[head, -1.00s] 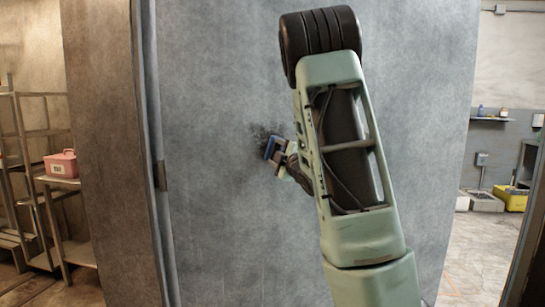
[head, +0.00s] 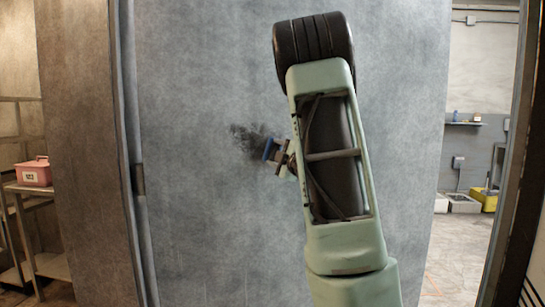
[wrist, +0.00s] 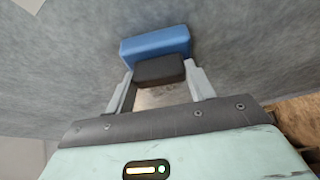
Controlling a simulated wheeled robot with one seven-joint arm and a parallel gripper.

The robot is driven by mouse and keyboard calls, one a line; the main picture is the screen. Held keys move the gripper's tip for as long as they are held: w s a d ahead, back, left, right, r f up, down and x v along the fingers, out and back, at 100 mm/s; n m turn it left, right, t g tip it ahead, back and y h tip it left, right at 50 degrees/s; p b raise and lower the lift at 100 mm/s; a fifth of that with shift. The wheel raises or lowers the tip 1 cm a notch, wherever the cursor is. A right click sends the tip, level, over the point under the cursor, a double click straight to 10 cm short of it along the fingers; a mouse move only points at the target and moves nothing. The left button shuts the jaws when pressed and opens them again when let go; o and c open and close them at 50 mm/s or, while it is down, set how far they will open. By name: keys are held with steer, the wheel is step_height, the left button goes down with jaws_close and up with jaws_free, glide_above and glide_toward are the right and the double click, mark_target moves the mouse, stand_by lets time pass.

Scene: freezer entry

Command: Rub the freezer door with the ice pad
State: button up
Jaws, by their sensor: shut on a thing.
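The freezer door (head: 200,220) is a large grey, frosty-looking panel that fills the middle of the head view. A dark smudged patch (head: 245,138) shows on it, just left of my gripper. My gripper (head: 277,152) is shut on the ice pad, whose blue face (head: 268,148) is turned to the door beside the patch. In the wrist view the ice pad (wrist: 155,46) is a blue block with a dark grip (wrist: 158,70) held between the two fingers. It looks to be at or very near the door surface; exact contact cannot be told. My arm hides part of the door.
A metal shelf (head: 40,200) with a pink box (head: 34,172) stands at the left. Through the opening at the right are a wall shelf (head: 463,123), a yellow bin (head: 485,199) and grey bins (head: 463,203). A dark frame edge (head: 512,200) is at far right.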

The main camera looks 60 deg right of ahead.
steer(key=shift+r+p, duration=0.35)
steer(key=shift+r, duration=0.6)
steer(key=shift+w+a+f+b, duration=0.15)
steer(key=shift+w+a+b, duration=0.35)
steer(key=shift+w+a, duration=0.25)
steer(key=shift+w+a+r+b, duration=0.95)
steer(key=shift+w+a+b, duration=1.6)
steer(key=shift+w+a, duration=2.65)
steer(key=shift+s+d+b, duration=1.45)
steer(key=shift+s+d, duration=3.2)
steer(key=shift+d, duration=0.25)
steer(key=shift+s+d, duration=0.1)
